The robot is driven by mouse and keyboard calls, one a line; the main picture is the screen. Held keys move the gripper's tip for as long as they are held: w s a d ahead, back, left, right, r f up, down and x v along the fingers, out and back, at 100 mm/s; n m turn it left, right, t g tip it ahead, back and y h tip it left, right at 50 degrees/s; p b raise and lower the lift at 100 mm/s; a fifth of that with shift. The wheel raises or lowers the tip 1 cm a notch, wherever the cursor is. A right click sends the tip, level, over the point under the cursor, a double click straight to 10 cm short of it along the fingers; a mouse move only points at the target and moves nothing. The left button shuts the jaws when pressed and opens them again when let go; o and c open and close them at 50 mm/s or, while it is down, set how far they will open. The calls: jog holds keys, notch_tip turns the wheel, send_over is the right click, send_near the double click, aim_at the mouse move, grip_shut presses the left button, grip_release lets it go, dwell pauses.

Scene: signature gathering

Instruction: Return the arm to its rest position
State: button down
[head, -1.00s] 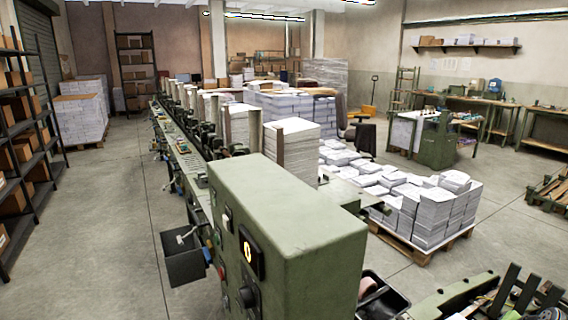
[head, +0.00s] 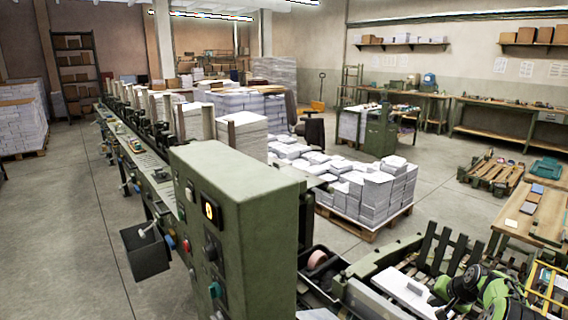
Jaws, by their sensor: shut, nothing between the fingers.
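My arm (head: 500,295), green and black, shows at the bottom right of the head view, folded and partly cut off by the lower edge. Its dark end, my gripper (head: 446,294), is small and seen over the end of the machine, near a white sheet-like surface (head: 395,283). It is shut and I see nothing held in it. Whether it touches the white surface I cannot tell.
A green machine cabinet (head: 235,170) with a lit display stands in front, its long line running back left. A pallet of paper stacks (head: 368,237) is behind it. A wooden bench (head: 545,215) is at right.

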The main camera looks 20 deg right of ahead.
jog(key=w+a+r+n+g, duration=0.1)
jog(key=w+a+r+n, duration=0.25)
jog(key=a+r, duration=1.15)
jog(key=s+a+r+n, duration=0.2)
jog(key=s+a+r, duration=0.2)
jog(key=a, duration=0.5)
jog(key=s+a+r+n, duration=0.2)
jog(key=s+a+r, duration=0.2)
jog(key=a, duration=0.5)
jog(key=s+a+n, duration=0.1)
jog(key=s+a, duration=0.2)
jog(key=s, duration=0.4)
jog(key=s+a+f+n+p, duration=0.1)
jog(key=s+a, duration=0.3)
jog(key=s, duration=0.3)
jog(key=s+a+n, duration=0.2)
jog(key=s+a, duration=0.2)
jog(key=s, duration=0.2)
jog(key=shift+s+f+y, duration=0.2)
jog(key=shift+s+y, duration=0.2)
jog(key=shift+a, duration=0.1)
